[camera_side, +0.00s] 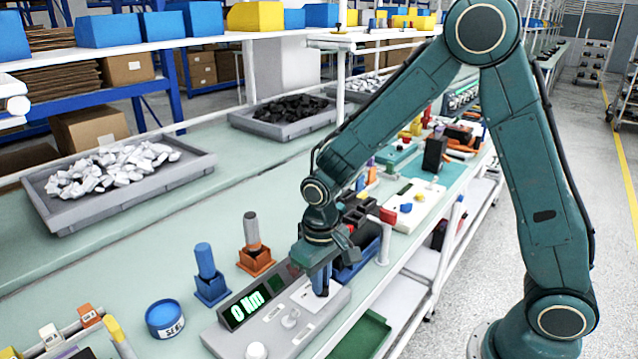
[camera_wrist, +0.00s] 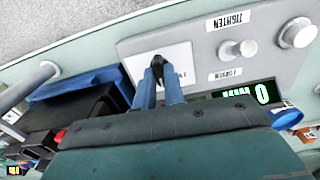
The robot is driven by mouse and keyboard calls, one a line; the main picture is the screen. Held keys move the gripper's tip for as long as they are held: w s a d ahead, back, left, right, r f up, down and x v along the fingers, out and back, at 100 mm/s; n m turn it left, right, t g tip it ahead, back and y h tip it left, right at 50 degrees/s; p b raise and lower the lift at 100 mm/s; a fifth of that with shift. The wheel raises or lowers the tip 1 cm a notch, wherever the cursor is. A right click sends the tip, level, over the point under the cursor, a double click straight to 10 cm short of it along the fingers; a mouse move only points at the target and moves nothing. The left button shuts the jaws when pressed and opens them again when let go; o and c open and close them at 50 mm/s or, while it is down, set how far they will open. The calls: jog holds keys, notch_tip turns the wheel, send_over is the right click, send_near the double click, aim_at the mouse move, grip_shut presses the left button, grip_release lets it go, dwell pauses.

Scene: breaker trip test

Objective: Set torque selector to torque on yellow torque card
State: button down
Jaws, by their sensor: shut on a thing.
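The grey torque unit (camera_side: 222,343) stands on the bench with a green display (camera_side: 244,310) that reads 0 Nm. The display is partly cut off and upside down in the wrist view (camera_wrist: 250,93). My gripper (camera_side: 320,290) points down at the right end of the unit. In the wrist view its blue fingers (camera_wrist: 158,72) are shut on a small black handle (camera_wrist: 157,62) on a white plate (camera_wrist: 180,58). I cannot tell whether this handle is the torque selector. A grey knob (camera_wrist: 229,50) sits beside a label reading TIGHTEN. I cannot make out a yellow torque card.
A white round knob (camera_side: 256,351) is on the unit's front. Blue (camera_side: 205,262) and orange (camera_side: 256,262) holders with upright cylinders stand behind it, with a blue round tin (camera_side: 165,318) to the left. A green tray (camera_side: 362,336) is at the right front. Black bins (camera_side: 362,212) stand behind my gripper.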

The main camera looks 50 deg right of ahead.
dwell(0.3)
jog(key=c, duration=1.5)
grip_release()
jog(key=shift+r, duration=0.15)
notch_tip(320, 180, up, 14)
jog(key=shift+f, duration=0.2)
